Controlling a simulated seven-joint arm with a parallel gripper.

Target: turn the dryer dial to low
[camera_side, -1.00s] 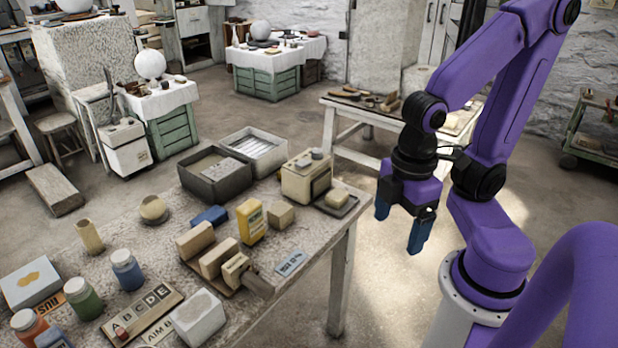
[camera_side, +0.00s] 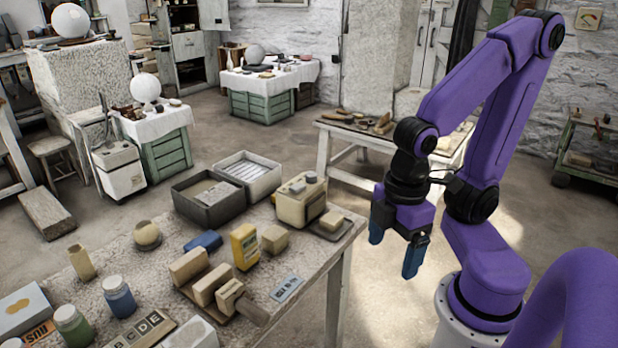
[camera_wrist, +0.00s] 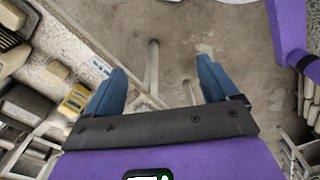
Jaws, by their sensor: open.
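My gripper (camera_side: 393,257) is open and empty, its two blue fingers pointing down in the air to the right of the workbench. The wrist view also shows the spread fingers (camera_wrist: 161,66) with only floor and table legs between them. No label marks a dryer dial. A small pale panel with a coloured arc (camera_side: 589,18) hangs on the back wall at the upper right, far from my gripper; its setting is too small to read. A cream box with knobs on top (camera_side: 292,207) stands at the bench's far right corner, apart from my gripper.
The speckled workbench (camera_side: 145,275) holds a yellow box (camera_side: 244,247), tan blocks, paint jars and two trays. A low wooden table (camera_side: 345,130) with tools stands behind my gripper. A green cart (camera_side: 590,140) is at the far right. Bare floor lies below my gripper.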

